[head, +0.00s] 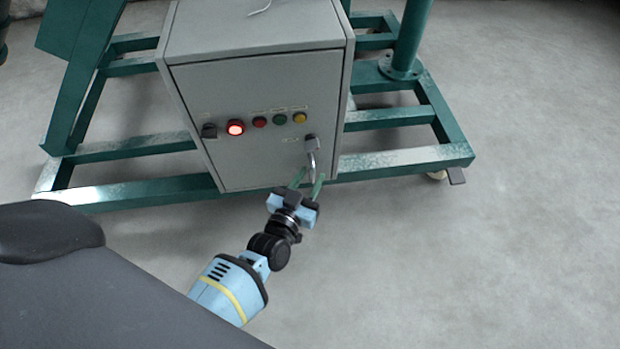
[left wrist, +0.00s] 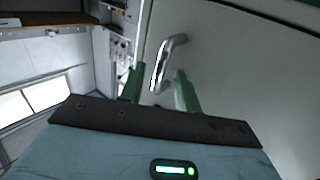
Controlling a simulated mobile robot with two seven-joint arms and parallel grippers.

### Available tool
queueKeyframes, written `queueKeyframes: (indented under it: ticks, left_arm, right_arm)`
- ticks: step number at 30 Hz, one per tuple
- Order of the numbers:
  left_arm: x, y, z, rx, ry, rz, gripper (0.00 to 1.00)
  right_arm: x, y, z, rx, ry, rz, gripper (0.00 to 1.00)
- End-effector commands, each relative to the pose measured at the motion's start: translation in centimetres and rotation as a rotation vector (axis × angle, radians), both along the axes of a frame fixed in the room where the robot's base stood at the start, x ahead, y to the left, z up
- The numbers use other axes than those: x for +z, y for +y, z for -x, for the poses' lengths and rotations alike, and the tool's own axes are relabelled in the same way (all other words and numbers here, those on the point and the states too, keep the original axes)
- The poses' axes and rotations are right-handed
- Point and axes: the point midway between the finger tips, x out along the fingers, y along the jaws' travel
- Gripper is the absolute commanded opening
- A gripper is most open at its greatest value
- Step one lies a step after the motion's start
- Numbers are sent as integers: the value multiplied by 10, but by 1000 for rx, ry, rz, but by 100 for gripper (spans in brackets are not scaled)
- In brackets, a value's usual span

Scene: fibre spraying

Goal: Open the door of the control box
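The grey control box (head: 265,75) stands at the upper middle of the head view. Its front door (head: 258,163) looks shut there. A silver handle (head: 312,157) sits at the door's lower right, and it also shows in the left wrist view (left wrist: 167,62). My left gripper (head: 306,180) is at the handle's lower end, its green fingers apart. In the left wrist view my left gripper (left wrist: 158,88) has the handle between and just beyond its fingertips. I cannot tell whether they touch it. My right gripper is not in view.
A row of buttons (head: 259,122), one lit red, and a dark switch (head: 209,131) are on the door. A green steel frame (head: 405,158) surrounds the box's base. The grey floor (head: 500,260) at the right is clear.

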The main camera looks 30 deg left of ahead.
Motion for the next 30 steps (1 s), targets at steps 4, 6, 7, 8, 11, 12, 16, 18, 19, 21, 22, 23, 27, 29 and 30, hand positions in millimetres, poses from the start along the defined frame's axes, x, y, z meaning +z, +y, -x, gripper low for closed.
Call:
queueKeyframes:
  ticks: [4, 6, 7, 8, 11, 12, 16, 18, 19, 21, 22, 23, 27, 29, 30]
  left_arm:
    - [0, 0, -5, 0, 1, 0, 33]
    - [0, 0, -6, 0, 1, 0, 33]
    - [0, 0, -6, 0, 1, 0, 33]
    - [0, 0, -6, 0, 1, 0, 33]
    - [0, 0, -5, 0, 1, 0, 32]
    - [0, 0, -5, 0, 1, 0, 26]
    - [0, 0, -5, 0, 1, 0, 9]
    - [0, 0, -5, -1, 1, 0, 0]
    - [0, 0, -5, -1, 1, 0, 0]
    - [0, 0, -5, -1, 1, 0, 0]
    - [0, 0, -5, -1, 1, 0, 0]
    - [0, 0, -5, -1, 1, 0, 0]
    - [0, 0, -5, -1, 1, 0, 0]
    - [0, 1, -3, -2, 1, -1, 0]
    - [0, 1, -2, -3, 2, -1, 0]
  right_arm:
    - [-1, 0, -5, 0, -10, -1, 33]
    - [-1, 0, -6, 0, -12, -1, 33]
    - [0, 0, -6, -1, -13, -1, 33]
    - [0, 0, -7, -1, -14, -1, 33]
    - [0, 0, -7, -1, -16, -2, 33]
    - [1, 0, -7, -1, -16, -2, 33]
    - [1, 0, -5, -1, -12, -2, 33]
    - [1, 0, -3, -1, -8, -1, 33]
    - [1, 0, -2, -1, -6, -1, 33]
    - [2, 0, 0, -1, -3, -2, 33]
    - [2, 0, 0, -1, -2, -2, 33]
    - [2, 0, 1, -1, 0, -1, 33]
    - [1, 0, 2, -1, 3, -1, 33]
    - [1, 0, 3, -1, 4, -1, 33]
    - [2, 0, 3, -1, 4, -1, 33]
